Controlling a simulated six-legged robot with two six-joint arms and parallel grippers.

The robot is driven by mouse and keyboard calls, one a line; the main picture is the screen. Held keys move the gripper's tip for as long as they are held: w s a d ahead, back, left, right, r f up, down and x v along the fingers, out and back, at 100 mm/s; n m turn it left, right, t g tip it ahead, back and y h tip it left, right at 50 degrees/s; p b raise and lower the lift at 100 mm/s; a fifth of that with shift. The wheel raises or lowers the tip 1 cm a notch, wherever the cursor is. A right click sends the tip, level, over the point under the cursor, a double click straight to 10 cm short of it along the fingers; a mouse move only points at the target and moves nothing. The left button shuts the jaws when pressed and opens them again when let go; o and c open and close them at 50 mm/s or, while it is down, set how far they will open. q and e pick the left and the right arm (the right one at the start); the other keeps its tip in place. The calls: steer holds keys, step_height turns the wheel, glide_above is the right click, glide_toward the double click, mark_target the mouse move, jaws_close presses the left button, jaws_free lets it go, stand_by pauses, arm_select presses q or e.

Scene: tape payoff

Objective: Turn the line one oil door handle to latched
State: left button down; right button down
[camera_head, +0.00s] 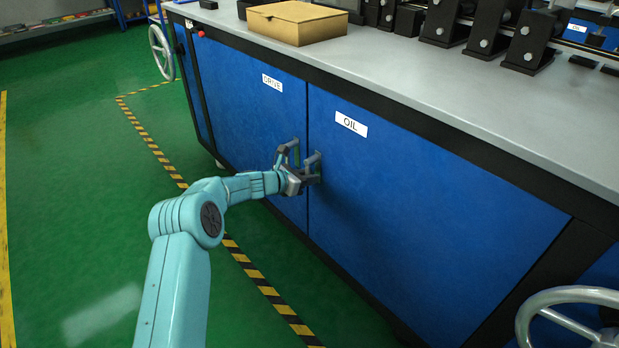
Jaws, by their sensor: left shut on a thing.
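The blue oil door (420,220), with a white OIL label (351,124), is closed flush in the cabinet front. Its dark grey handle (316,160) is at the door's left edge, beside the seam with the DRIVE door. My left gripper (302,168) is at this handle and shut on it. The fingers and handle are small and overlap, so the handle's exact angle is hard to tell. My right gripper is out of view.
The DRIVE door (245,105) is closed to the left. Above is a grey worktop (400,62) with a cardboard box (297,22) and black brackets (490,28). Handwheels stand at far left (161,52) and lower right (570,318). Green floor on the left is clear.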

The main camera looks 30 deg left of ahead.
arm_select(q)
steer(key=c, duration=1.1)
jaws_free()
steer(key=p+v, duration=0.4)
steer(key=v, duration=1.2)
steer(key=shift+s, duration=0.25)
